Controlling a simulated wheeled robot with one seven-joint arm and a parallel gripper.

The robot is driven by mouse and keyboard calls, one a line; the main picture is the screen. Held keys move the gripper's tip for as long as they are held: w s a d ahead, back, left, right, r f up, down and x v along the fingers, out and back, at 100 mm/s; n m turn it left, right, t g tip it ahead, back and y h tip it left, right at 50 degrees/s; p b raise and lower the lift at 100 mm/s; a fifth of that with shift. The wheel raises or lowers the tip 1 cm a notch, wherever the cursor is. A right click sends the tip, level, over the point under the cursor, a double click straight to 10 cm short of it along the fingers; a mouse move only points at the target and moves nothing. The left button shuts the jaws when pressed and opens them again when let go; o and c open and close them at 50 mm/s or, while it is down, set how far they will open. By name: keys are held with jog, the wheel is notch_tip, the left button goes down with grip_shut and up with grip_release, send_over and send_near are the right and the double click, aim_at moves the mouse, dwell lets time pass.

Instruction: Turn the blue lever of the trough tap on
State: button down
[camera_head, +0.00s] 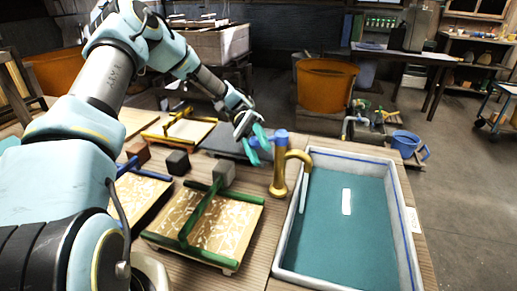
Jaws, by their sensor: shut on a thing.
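The trough tap (279,180) is a brass post with a curved spout, standing at the left edge of the water trough. Its blue lever (281,136) sits on top of the post and points left toward my gripper. My gripper (263,141), with teal fingers, reaches in from the upper left and is shut on the lever's left end. The fingers hide part of that end. No stream of water is visible at the spout.
The grey-rimmed trough (411,215) holds teal water with a white strip in it. A mould with green bars (240,217) lies left of the tap. Small dark blocks (178,162) stand farther left. A blue bucket (405,143) is behind the trough.

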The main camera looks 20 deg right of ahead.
jog(key=shift+f, duration=0.1)
jog(key=c, duration=0.5)
grip_release()
jog(key=shift+w, duration=0.1)
jog(key=w+d, duration=0.1)
jog(key=w, duration=0.6)
jog(key=shift+w, duration=0.15)
